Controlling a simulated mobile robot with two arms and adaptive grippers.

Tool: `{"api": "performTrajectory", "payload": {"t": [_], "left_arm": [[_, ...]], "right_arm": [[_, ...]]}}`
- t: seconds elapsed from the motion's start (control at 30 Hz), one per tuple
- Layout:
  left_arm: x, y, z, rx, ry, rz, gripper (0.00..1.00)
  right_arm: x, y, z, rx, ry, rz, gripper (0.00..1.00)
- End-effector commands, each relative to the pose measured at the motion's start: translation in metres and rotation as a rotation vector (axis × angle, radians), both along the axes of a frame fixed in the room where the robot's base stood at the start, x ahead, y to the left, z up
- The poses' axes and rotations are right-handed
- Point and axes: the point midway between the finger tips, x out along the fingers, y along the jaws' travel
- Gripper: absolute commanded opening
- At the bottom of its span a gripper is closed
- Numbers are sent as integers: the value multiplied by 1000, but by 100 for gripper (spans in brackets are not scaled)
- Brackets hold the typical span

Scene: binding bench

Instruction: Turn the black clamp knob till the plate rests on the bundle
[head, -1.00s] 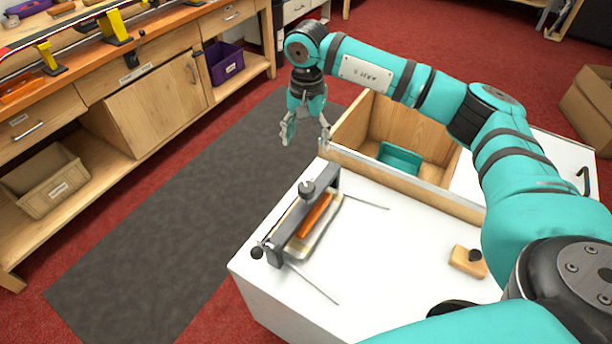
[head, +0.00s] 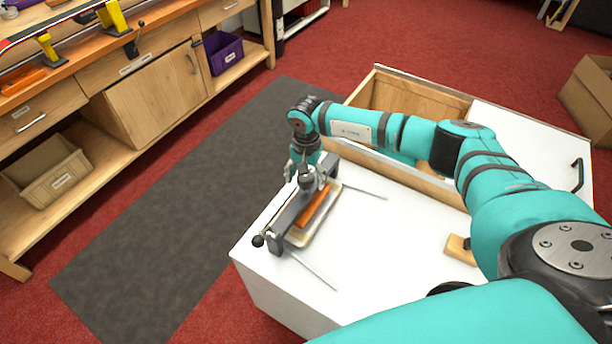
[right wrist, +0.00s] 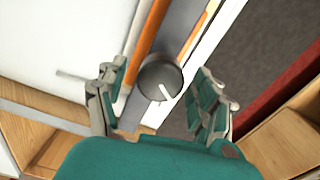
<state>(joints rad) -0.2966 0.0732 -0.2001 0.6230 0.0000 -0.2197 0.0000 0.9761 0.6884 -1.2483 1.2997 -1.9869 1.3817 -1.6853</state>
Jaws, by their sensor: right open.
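The grey press (head: 286,225) stands on the white top at its left edge, with an orange strip (head: 316,208) lying along its bar. The dark round clamp knob (right wrist: 160,78), with a white mark, sits on the bar's far end; in the head view it shows between my fingers (head: 307,183). My right gripper (head: 306,172) is open above it; in the right wrist view its fingers (right wrist: 155,84) stand either side of the knob, with gaps. Whether a plate touches a bundle under the bar cannot be seen. My left gripper is not in view.
A black ball (head: 258,241) sticks out at the press's near end. Thin rods lie on the white top (head: 370,235). A wooden block (head: 459,251) sits to the right, partly behind my arm. An open wooden compartment (head: 420,100) lies behind.

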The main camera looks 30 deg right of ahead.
Motion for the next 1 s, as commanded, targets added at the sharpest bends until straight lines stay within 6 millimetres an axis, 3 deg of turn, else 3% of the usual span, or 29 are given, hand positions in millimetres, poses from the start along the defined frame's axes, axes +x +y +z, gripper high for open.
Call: {"api": "performTrajectory", "payload": {"t": [0.3, 0.7, 1.0], "left_arm": [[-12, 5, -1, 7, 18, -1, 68], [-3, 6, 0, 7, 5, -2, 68], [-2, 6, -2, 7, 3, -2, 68]], "right_arm": [[0, 0, -3, 0, 0, 0, 67], [0, 0, -2, 0, 0, 0, 15], [0, 0, -3, 0, 0, -32, 12]]}}
